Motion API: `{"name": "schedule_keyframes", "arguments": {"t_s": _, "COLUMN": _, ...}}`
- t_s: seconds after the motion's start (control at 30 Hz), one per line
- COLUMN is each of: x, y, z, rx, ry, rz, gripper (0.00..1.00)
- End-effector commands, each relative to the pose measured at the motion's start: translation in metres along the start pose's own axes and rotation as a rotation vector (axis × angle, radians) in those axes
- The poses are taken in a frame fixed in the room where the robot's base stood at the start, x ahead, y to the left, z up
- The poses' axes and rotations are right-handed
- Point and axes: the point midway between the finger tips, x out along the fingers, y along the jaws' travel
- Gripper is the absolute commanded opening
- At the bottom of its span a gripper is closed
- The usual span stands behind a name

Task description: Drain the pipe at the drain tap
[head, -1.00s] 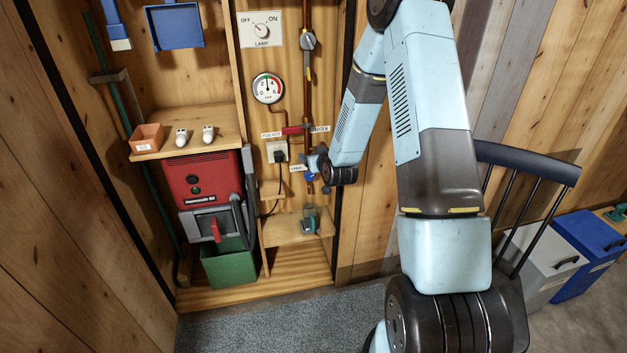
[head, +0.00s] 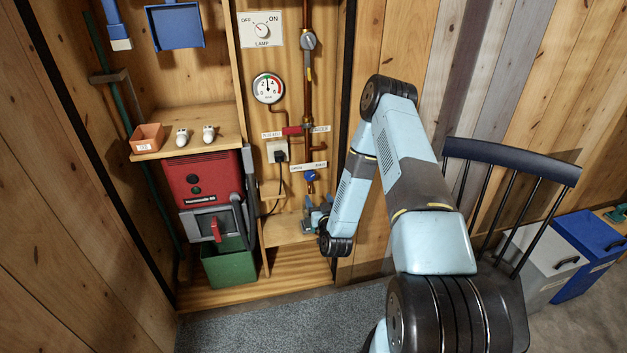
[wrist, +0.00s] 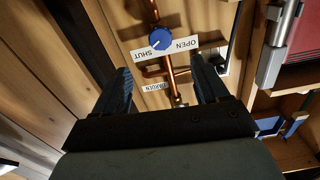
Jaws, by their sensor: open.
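The drain tap is a blue round knob (head: 310,177) low on the copper pipe (head: 308,90), just below a white label. In the wrist view the knob (wrist: 162,39) lies beyond my fingertips, on a label (wrist: 165,48) reading SHUT and OPEN. A pale mark on the knob seems to point toward SHUT. My gripper (head: 316,211) is below the tap, close to the small lower shelf (head: 288,230). Its two blue fingers (wrist: 162,78) are apart with nothing between them. The small glass-like vessel on that shelf is hidden or hard to make out behind my gripper.
Above the tap are a red-handled valve (head: 293,130), a gauge (head: 268,88) and a lamp switch (head: 261,30). A socket with a plug (head: 279,153) and cable is left of the pipe. A red machine (head: 205,180) stands above a green bin (head: 229,267). A chair (head: 512,162) is at right.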

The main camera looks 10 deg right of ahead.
Motion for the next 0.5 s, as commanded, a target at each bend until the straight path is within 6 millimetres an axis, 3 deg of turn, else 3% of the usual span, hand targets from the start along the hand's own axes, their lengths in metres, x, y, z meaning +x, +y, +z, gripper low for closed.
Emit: {"name": "schedule_keyframes", "arguments": {"t_s": 0.5, "x": 0.085, "y": 0.001, "z": -0.002, "rx": -0.001, "ry": 0.003, "rz": 0.001, "gripper": 0.74}}
